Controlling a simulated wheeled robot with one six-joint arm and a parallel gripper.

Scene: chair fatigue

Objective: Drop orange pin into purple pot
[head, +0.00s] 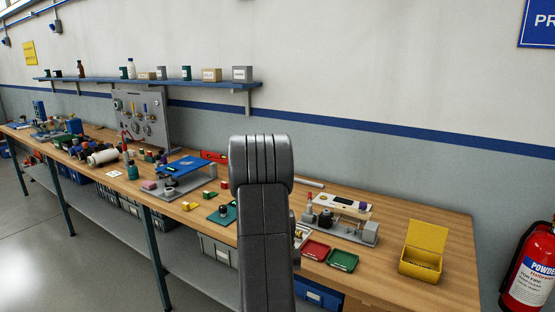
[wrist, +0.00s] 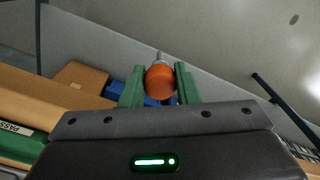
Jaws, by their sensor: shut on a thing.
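The orange pin (wrist: 160,82) shows in the wrist view as a round orange head with a short metallic tip. My gripper (wrist: 160,68) is shut on it, with one green finger at each side of the head. In the head view my dark arm hides the gripper and the pin. No purple pot can be made out for certain.
The wooden bench (head: 455,235) holds a yellow open box (head: 422,252), a red tray (head: 316,250), a green tray (head: 342,260) and a blue plate (head: 182,166). A wall shelf (head: 160,82) runs above. In the wrist view, cardboard boxes (wrist: 82,75) and the floor (wrist: 240,35) show beyond my gripper.

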